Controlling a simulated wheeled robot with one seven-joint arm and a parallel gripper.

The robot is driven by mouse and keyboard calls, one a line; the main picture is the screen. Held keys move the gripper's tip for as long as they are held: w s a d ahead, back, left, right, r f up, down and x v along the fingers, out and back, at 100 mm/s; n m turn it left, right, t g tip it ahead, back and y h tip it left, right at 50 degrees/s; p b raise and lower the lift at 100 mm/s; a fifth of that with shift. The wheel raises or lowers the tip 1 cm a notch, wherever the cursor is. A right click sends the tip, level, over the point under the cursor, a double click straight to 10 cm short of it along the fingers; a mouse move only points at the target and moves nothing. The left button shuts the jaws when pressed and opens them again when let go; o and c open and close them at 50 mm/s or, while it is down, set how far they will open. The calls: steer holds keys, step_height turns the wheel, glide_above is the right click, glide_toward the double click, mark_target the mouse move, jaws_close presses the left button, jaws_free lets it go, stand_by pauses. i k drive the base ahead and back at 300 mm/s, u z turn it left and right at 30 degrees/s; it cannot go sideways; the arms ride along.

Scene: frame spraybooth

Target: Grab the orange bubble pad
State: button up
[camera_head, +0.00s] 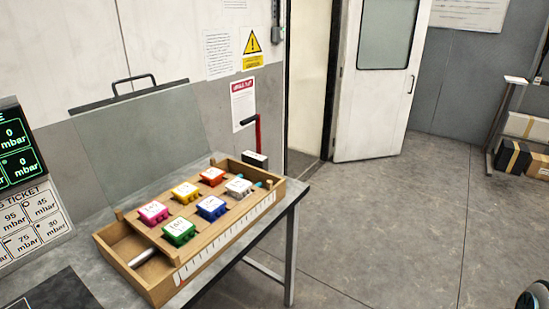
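The orange bubble pad (211,176) appears as a small orange-red block with a pale label on top. It sits in the back row of a wooden tray (232,234), at the right end of that row, beside a yellow block (185,192). The tray stands on a grey table. Nothing covers the orange block from above. My gripper is not in view.
The tray also holds pink (153,212), green (179,231), blue (211,207) and white (239,187) blocks. A grey panel (140,140) stands behind. A display (15,150) is at left.

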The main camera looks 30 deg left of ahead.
mark_target(212, 177)
steer(key=u, duration=0.05)
steer(key=i, duration=1.5)
steer(key=u, duration=1.05)
steer(key=i, duration=0.8)
steer(key=u, duration=1.35)
steer(key=i, duration=0.45)
steer(key=u, duration=0.3)
